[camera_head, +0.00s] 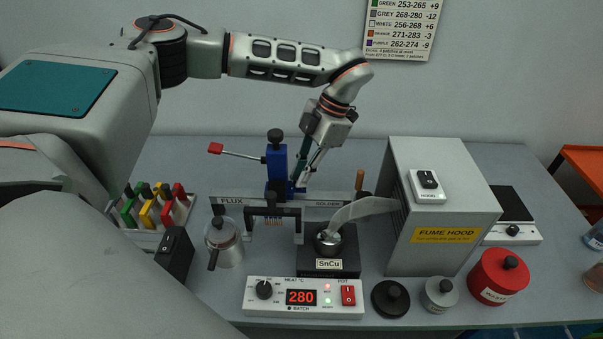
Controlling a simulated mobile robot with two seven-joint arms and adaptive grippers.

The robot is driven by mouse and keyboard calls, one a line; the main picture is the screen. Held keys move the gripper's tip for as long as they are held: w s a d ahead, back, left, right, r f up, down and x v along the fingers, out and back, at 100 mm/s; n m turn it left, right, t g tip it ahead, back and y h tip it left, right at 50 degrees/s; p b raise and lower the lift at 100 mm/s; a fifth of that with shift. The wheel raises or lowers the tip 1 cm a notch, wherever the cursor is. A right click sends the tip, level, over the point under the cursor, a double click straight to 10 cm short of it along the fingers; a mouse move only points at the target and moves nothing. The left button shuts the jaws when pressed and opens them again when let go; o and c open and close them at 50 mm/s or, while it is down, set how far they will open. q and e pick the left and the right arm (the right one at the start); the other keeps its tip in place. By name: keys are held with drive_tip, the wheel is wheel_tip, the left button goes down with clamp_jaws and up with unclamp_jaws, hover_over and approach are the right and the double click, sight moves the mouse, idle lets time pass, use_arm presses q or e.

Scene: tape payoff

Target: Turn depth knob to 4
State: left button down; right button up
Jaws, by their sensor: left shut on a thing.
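A blue upright stand (277,168) rises behind the flux and solder rail, with a black knob (276,135) on top. A lever with a red handle (216,148) sticks out to its left. No label or scale for a depth knob is readable. My left gripper (298,182) points down just right of the stand, its fingers low by the stand's foot and apart from the top knob. It is shut on a small part there; the fingers and the small size hide what it is. My right gripper is not in view.
In front stand a solder pot (329,239) and a control box (303,299) reading 280. The fume hood (443,205) blocks the right side. A metal pot (223,241) and a rack of coloured handles (155,213) stand left. Free table lies behind the rail.

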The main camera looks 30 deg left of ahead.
use_arm(q)
drive_tip(key=shift+n, duration=0.3)
drive_tip(key=c, duration=2)
unclamp_jaws()
drive_tip(key=shift+c, duration=0.2)
